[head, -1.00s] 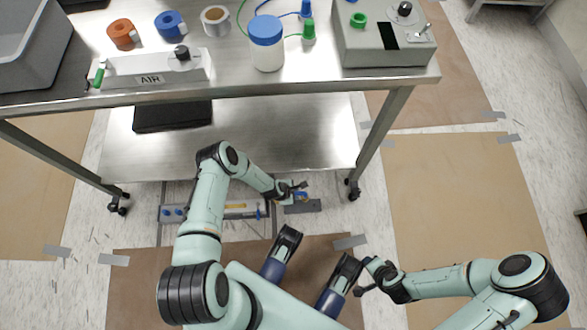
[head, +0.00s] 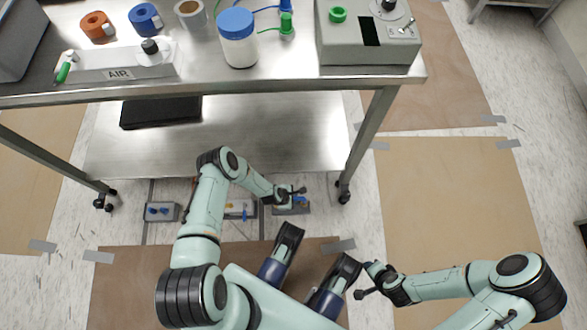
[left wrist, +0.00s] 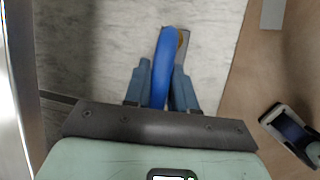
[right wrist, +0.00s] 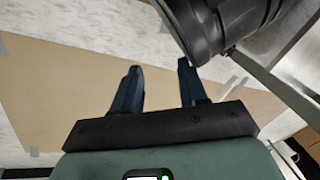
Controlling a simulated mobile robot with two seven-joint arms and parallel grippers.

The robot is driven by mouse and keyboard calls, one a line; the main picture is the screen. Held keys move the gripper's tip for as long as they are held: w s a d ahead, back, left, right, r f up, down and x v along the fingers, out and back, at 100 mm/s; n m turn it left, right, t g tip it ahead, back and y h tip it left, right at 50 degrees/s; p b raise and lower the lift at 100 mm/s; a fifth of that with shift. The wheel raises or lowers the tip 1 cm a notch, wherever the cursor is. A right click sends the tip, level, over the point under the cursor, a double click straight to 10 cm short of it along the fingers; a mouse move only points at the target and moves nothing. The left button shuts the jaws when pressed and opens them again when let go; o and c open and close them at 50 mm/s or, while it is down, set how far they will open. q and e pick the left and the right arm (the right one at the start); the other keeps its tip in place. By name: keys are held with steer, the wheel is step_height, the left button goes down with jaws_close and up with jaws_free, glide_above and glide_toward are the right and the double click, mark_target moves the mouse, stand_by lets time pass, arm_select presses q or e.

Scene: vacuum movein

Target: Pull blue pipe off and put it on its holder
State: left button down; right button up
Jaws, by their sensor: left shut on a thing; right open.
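My left gripper (head: 298,192) is low, by the front edge of the table's lower shelf. It is shut on the blue pipe (left wrist: 168,50), which stands up between the fingers in the left wrist view. A small brownish-gold part shows beside the pipe's far end. In the head view the pipe is mostly hidden by the gripper, above or beside a grey plate (head: 291,209) on the floor. I cannot tell whether they touch. My right gripper (right wrist: 158,75) is open and empty, held out to the right. I cannot make out which part is the holder.
A grey floor unit with blue knobs (head: 161,211) lies left of my left forearm, which partly covers its frame. A steel table (head: 205,86) stands ahead, its leg (head: 372,140) right of my left gripper. Brown floor sheets (head: 450,210) leave open room at right.

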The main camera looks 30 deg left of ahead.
arm_select(q)
steer(key=shift+f+b, duration=0.55)
steer(key=shift+f, duration=0.3)
steer(key=shift+f+b, duration=0.3)
steer(key=shift+b, duration=0.05)
arm_select(e)
steer(key=shift+g, duration=0.8)
steer(key=shift+s+d+f, duration=0.15)
steer(key=shift+s+f, duration=0.65)
steer(key=shift+s, duration=0.2)
steer(key=shift+s+d+f, duration=0.1)
steer(key=shift+s+f, duration=0.7)
steer(key=shift+s, duration=0.2)
arm_select(q)
steer(key=shift+f+b, duration=0.35)
steer(key=shift+b, duration=0.1)
arm_select(e)
steer(key=shift+f, duration=0.45)
arm_select(q)
steer(key=shift+f+b, duration=0.5)
arm_select(e)
steer(key=shift+w+f, duration=0.15)
steer(key=shift+f, duration=0.25)
arm_select(q)
steer(key=shift+f+b, duration=0.4)
steer(key=shift+b, duration=0.15)
arm_select(e)
steer(key=shift+w+f, duration=0.1)
steer(key=shift+f, duration=0.25)
